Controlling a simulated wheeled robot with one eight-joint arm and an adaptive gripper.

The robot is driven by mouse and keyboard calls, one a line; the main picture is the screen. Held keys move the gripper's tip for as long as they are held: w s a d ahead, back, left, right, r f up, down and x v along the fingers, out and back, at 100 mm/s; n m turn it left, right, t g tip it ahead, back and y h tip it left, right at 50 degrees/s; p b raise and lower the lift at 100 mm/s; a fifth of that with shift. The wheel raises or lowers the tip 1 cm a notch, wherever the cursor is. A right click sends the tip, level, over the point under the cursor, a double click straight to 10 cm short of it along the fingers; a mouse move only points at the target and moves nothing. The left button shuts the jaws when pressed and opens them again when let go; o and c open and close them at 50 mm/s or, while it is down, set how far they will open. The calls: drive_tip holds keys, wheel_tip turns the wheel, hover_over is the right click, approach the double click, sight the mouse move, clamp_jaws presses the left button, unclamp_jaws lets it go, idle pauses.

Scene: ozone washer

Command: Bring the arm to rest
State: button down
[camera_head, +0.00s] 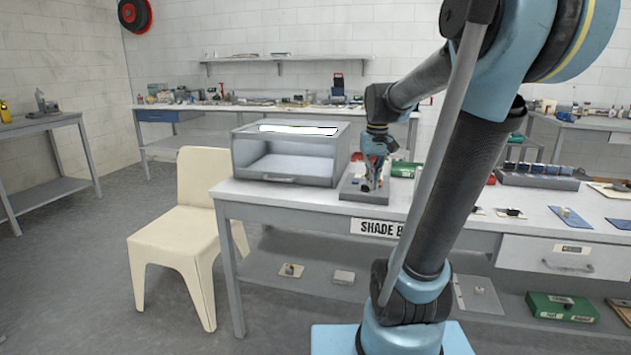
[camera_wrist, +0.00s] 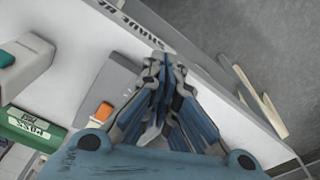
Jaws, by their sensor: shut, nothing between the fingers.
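My gripper (camera_head: 373,184) points down over the front part of the bench in the head view, just above a small grey device (camera_head: 352,194). In the wrist view my gripper (camera_wrist: 162,68) has its fingers drawn together, with nothing held. The grey device (camera_wrist: 118,80) with an orange button (camera_wrist: 103,110) lies below and beside the fingers there. I cannot tell whether the fingertips touch it. My arm reaches from the right of the head view, bent down to the bench.
A grey box-shaped cabinet (camera_head: 285,179) with a lit top stands left of my gripper. A green box (camera_head: 404,169) is close on its right; it also shows in the wrist view (camera_wrist: 35,127). A cream chair (camera_head: 185,225) stands at the bench's (camera_head: 310,199) left end. Open floor lies farther left.

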drive_tip(key=s+f, duration=0.7)
drive_tip(key=s, duration=0.3)
drive_tip(key=s+d+f+m+t, duration=0.1)
drive_tip(key=s+f, duration=0.7)
drive_tip(key=s, duration=0.2)
drive_tip(key=shift+d+m, duration=0.15)
drive_tip(key=shift+m, duration=0.15)
drive_tip(key=shift+w, duration=0.15)
drive_tip(key=w+a+r+n, duration=0.2)
drive_tip(key=w+r+n, duration=0.5)
drive_tip(key=w+r, duration=0.95)
drive_tip(key=w+a+r+n+g, duration=0.1)
drive_tip(key=w+r+n, duration=0.3)
drive_tip(key=w, duration=0.6)
drive_tip(key=w+a+r+n+g, duration=0.1)
drive_tip(key=w+a+r+n, duration=0.1)
drive_tip(key=w, duration=0.8)
wheel_tip(320, 180, up, 2)
drive_tip(key=shift+w+a+r+n, duration=0.15)
drive_tip(key=shift+w+n, duration=0.2)
drive_tip(key=shift+n, duration=0.55)
